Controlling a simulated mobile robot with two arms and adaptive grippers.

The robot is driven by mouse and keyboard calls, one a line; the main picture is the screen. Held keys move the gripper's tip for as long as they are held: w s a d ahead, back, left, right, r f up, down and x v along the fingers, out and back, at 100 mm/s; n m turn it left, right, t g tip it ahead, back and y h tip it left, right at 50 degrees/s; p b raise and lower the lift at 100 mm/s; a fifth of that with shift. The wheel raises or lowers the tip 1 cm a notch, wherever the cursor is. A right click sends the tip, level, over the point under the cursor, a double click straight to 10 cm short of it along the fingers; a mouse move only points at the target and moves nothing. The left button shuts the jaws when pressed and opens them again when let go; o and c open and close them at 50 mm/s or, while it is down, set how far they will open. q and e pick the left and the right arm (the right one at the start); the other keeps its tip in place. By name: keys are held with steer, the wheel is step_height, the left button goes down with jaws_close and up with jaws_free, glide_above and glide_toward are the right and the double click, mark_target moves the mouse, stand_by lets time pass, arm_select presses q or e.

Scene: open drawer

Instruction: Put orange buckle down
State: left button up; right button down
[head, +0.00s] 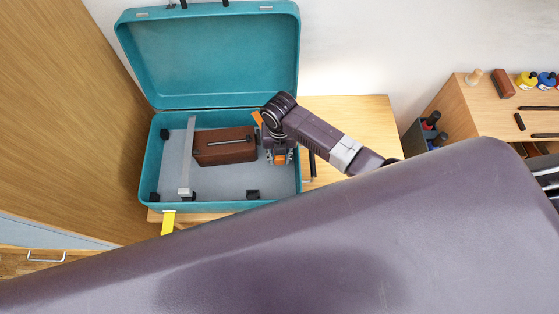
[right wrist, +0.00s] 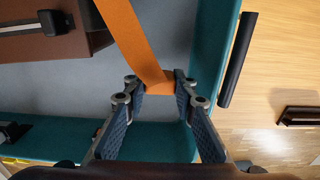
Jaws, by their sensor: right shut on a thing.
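The orange buckle (head: 280,159) is between the fingers of my right gripper (head: 279,157), inside the right part of the open teal suitcase (head: 152,165). In the right wrist view my right gripper (right wrist: 158,95) is shut on the orange buckle (right wrist: 180,78), and a wide orange strap (right wrist: 133,38) runs from it up to the left, over the grey suitcase floor. A bit of the strap also shows beside my wrist in the head view. I cannot tell whether the buckle touches the suitcase floor. My left gripper is not in view.
A brown box (head: 215,153) lies in the suitcase left of my gripper, with a grey strap (head: 187,158) beyond it. The teal lid (head: 215,55) stands open behind. A wooden shelf (head: 470,110) with bottles is at right. Bare suitcase floor shows at the front.

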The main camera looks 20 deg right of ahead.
mark_target(280, 163)
steer(key=shift+f, duration=1.55)
steer(key=shift+f+b, duration=0.55)
steer(key=shift+f, duration=0.05)
steer(key=c, duration=1.6)
jaws_free()
